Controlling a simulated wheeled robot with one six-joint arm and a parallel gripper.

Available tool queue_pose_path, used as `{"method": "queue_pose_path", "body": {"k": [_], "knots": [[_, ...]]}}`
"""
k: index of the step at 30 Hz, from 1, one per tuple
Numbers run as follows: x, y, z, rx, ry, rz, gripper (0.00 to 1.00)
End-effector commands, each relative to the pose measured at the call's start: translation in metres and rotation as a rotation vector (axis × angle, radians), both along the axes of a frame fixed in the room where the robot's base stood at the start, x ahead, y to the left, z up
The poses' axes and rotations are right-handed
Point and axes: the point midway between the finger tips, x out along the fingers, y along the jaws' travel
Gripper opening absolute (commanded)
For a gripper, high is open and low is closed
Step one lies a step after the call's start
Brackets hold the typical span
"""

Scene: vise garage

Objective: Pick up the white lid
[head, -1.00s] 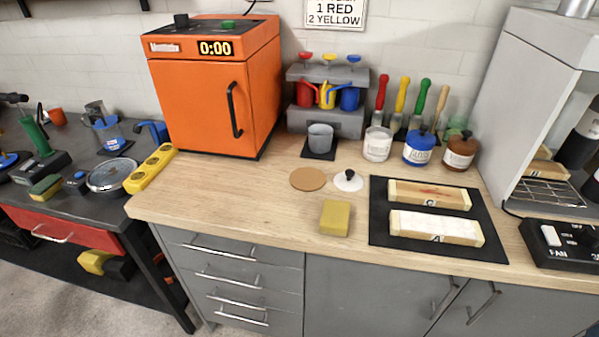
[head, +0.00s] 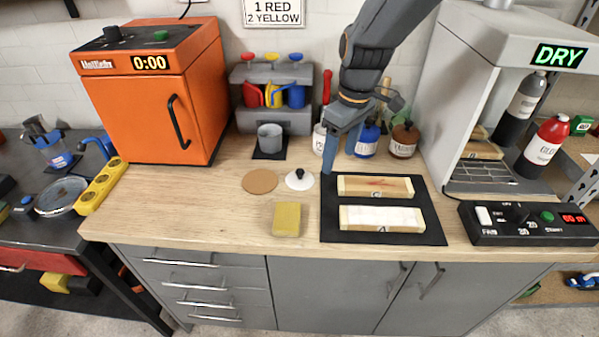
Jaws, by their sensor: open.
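The white lid (head: 293,183) lies flat on the wooden bench top (head: 180,211). It is a small round disc with a black knob (head: 300,172) on top. My gripper (head: 342,166) points down from above, just right of the lid and near the back edge of the black mat. Its two fingers are spread with nothing visible between them. It looks apart from the lid; its exact height above the bench is hard to tell.
A cork disc (head: 260,181) lies left of the lid and a yellow sponge (head: 287,219) in front. A grey cup (head: 270,137) stands behind. Two wooden molds (head: 375,187) lie on the black mat (head: 333,235). Jars (head: 404,140) stand behind my gripper.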

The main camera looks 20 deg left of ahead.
Motion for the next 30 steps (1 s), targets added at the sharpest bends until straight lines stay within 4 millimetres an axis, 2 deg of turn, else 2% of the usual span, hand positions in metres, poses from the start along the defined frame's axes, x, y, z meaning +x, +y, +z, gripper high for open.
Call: {"method": "queue_pose_path", "body": {"k": [1, 3, 7, 11, 20, 30], "knots": [[-0.004, 0.029, 0.002, 0.003, 0.001, 0.081, 0.63], [-0.007, 0.058, 0.002, 0.007, -0.002, 0.171, 0.63], [-0.012, 0.087, 0.002, 0.011, -0.004, 0.266, 0.63], [-0.013, 0.094, -0.006, 0.011, -0.002, 0.291, 0.63], [-0.012, 0.093, -0.033, 0.011, -0.001, 0.285, 0.63], [-0.011, 0.092, -0.071, 0.012, -0.003, 0.285, 0.63]]}}
